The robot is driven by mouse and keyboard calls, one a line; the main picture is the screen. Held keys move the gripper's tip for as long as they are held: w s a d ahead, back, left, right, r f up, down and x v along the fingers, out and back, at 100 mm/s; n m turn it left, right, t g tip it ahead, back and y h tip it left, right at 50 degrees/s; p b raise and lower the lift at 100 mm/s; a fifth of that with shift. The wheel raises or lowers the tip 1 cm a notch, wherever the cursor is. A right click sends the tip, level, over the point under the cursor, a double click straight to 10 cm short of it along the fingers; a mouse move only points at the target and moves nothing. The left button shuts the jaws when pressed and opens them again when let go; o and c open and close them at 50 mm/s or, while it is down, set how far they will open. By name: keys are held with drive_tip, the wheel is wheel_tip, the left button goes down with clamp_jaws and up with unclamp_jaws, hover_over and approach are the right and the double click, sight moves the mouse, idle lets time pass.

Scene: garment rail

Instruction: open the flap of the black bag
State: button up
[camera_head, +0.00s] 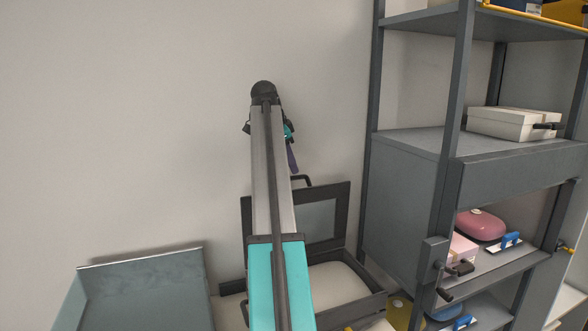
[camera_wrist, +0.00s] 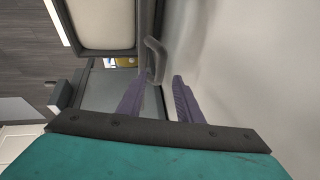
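The black bag (camera_head: 365,307) stands low by the wall in the head view, partly hidden behind my arm. It is a dark case with a pale inside. Its flap (camera_head: 342,215), a dark frame around a grey panel, stands raised at the back, near the wall. A dark handle (camera_head: 302,179) sits on the flap's top edge. In the wrist view the handle (camera_wrist: 153,60) lies just ahead of my gripper (camera_wrist: 160,80), in line with the gap between its purple fingers. The fingers are apart and hold nothing. Whether a finger touches the handle I cannot tell.
A grey open-topped bin (camera_head: 145,290) stands at the lower left. A dark metal shelf unit (camera_head: 405,185) stands close on the right, with a white box (camera_head: 510,123) and a pink case (camera_head: 481,224) on it. The wall (camera_head: 130,110) behind is bare.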

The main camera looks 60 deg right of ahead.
sight(294, 177)
drive_tip(key=shift+p+x, duration=0.6)
drive_tip(key=shift+x, duration=1.5)
clamp_jaws()
